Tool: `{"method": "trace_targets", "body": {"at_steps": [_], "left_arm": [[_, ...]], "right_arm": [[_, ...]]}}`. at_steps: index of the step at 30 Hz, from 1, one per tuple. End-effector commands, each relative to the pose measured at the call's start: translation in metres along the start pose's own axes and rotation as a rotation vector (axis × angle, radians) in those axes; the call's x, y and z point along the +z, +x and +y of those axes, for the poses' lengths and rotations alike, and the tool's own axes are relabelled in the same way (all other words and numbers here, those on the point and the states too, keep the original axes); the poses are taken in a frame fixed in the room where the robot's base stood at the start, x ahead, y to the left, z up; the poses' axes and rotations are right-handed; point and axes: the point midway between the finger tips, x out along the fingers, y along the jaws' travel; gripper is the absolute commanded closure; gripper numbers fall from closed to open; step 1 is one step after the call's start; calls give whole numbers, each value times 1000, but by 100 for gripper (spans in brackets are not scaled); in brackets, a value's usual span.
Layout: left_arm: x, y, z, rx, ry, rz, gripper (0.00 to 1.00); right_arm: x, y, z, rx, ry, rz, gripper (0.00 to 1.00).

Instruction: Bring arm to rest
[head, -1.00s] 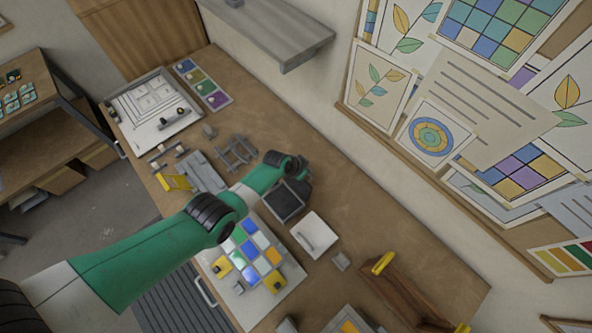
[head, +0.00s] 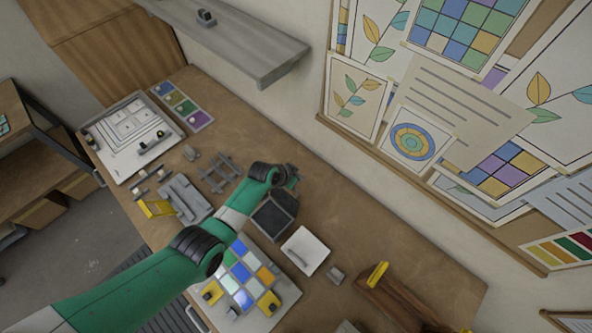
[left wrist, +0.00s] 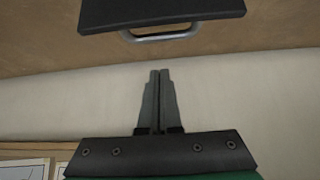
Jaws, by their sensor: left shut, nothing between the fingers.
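My left arm reaches in from the lower left in the head view. Its gripper (head: 293,180) is over the workbench (head: 370,225), just beyond the dark open box (head: 274,216) towards the wall. In the left wrist view the two grey fingers (left wrist: 158,75) lie together, shut and empty. A dark edge with a grey handle (left wrist: 160,34) shows above the fingertips there, apart from them. My right gripper is in neither view.
A glass-tile panel (head: 241,275) lies near the front edge. A white pad (head: 306,250) and a wooden rack (head: 395,300) are to its right. A grey wall shelf (head: 230,40) overhangs the back.

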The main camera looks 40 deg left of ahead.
Motion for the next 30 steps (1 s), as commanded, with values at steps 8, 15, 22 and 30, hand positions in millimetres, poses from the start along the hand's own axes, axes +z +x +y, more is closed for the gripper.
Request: {"method": "trace_targets", "body": {"at_steps": [8, 15, 22, 30], "left_arm": [[-18, -57, 0, 0, -2, -2, 100], [-17, -61, 0, 0, -1, 0, 100], [-17, -60, 0, 0, -1, 0, 100], [-81, -78, 23, 10, 68, 108, 100]], "right_arm": [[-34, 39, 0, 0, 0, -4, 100], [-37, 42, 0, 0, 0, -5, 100], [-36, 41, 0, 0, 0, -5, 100], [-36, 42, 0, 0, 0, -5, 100]]}}
